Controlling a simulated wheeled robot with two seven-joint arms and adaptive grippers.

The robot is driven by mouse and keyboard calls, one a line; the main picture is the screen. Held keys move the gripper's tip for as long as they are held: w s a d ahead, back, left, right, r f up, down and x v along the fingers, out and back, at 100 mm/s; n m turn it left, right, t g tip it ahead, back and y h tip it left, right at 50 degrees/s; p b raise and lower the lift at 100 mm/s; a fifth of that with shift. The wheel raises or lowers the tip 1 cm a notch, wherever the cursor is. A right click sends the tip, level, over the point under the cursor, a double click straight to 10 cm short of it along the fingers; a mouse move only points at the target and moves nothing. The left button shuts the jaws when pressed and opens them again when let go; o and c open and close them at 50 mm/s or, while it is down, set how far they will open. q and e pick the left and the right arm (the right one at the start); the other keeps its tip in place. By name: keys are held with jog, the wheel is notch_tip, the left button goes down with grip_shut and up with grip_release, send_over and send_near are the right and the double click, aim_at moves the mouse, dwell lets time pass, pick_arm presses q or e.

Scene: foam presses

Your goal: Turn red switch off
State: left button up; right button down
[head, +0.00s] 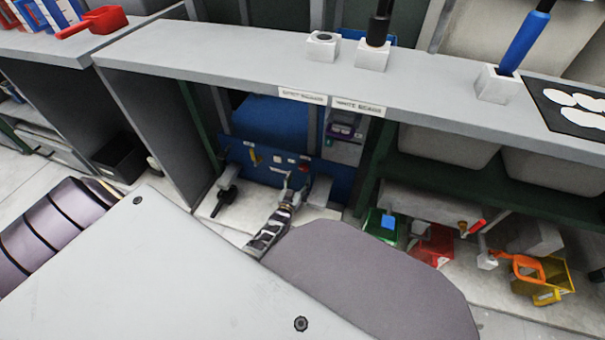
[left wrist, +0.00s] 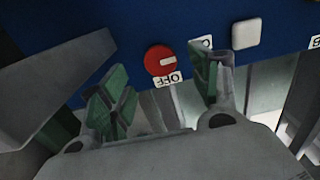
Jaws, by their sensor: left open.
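A round red switch (left wrist: 160,60) with a white bar sits on the blue panel (left wrist: 105,25) in the left wrist view. Its label "OFF" (left wrist: 169,80) appears upside down beside it. The switch also shows small in the head view (head: 303,168). My left gripper (left wrist: 158,84) is open and empty, its green-padded fingers apart on either side of the switch in the picture. I cannot tell whether it touches the panel. In the head view the left gripper (head: 290,186) reaches low in front of the panel. My right gripper is not in view.
A white square button (left wrist: 246,33) lies right of the switch in the wrist view. A grey block (left wrist: 60,80) stands close on the left. The grey shelf (head: 230,70) runs above the panel. Green (head: 384,224) and red (head: 434,245) bins stand to the right.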

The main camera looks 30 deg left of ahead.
aim_at(303, 170)
pick_arm(q)
jog(key=shift+b+x, duration=1.05)
jog(key=shift+x, duration=1.2)
jog(key=shift+w+a, duration=0.1)
jog(key=shift+w, duration=0.4)
jog(key=shift+c, duration=0.3)
jog(key=c, duration=1)
